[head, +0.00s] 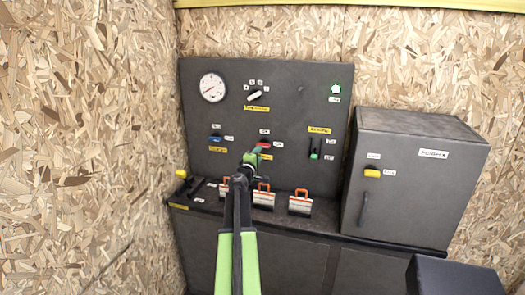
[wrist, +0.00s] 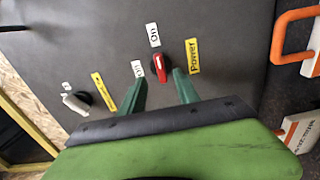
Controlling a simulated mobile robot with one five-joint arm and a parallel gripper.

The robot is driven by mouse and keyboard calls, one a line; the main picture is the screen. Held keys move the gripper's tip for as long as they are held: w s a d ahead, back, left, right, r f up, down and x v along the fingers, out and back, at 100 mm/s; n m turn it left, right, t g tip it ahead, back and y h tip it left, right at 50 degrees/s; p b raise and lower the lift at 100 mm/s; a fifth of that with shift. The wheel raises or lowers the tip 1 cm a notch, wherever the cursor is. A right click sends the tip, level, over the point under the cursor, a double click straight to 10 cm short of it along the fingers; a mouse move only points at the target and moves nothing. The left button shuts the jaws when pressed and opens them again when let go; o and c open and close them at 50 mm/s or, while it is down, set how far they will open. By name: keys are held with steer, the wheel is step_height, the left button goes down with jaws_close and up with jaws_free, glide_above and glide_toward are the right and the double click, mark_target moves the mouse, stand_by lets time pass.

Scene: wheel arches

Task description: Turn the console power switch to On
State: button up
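The power switch (wrist: 160,68) is a red knob on a dark base, between an On label (wrist: 153,34), a second white label (wrist: 138,69) that probably reads Off, and a yellow Power label (wrist: 193,55). In the wrist view its long axis runs roughly up and down, one end toward the On label; I cannot tell for sure which setting it marks. A bit of its red also shows in the head view (head: 264,145). My gripper (wrist: 160,78) is open, its green fingertips either side of the knob's near end. I cannot tell whether they touch it.
The grey console panel (head: 305,80) also bears a gauge (head: 212,87), a selector knob (head: 254,95), a blue switch (head: 215,138) and a green lever (head: 315,154). Orange-handled latches (head: 264,197) stand below. A grey cabinet (head: 415,190) stands right; a chipboard wall (head: 85,150) is left.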

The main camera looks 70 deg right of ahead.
steer(key=a, duration=0.9)
steer(key=shift+s+a, duration=0.15)
steer(key=shift+s, duration=0.15)
